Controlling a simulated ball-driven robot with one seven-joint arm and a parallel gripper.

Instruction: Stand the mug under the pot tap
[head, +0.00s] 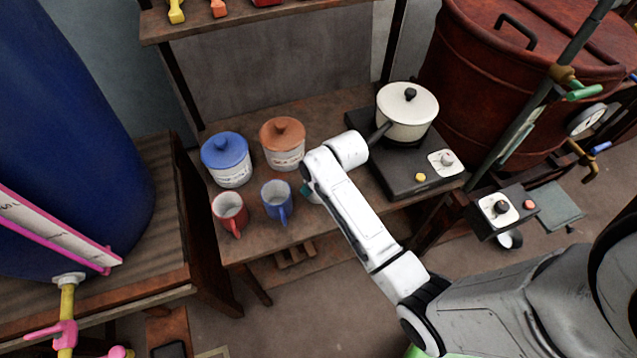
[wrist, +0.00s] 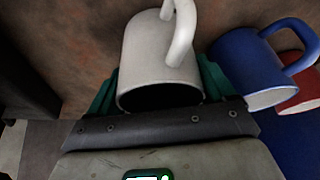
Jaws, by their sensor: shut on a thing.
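A white mug (wrist: 146,57) is between the two green fingers of my gripper (wrist: 158,82) in the wrist view, and the gripper is shut on it. Its handle points away from the palm. In the head view the white mug (head: 313,198) is mostly hidden behind my arm, at the shelf's front, right of the blue mug. I cannot tell whether it touches the shelf. A cream pot (head: 407,112) with a lid sits on a black hotplate (head: 398,178). A brass tap (head: 585,160) is low on the red vat; I cannot tell which tap is the pot tap.
A blue mug (head: 276,201) and a red mug (head: 230,212) stand left of my gripper. A blue-lidded jar (head: 227,161) and a brown-lidded jar (head: 283,145) stand behind. The red vat (head: 520,75) is at right, the blue vat (head: 60,120) at left. A control box (head: 503,208) juts out at right.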

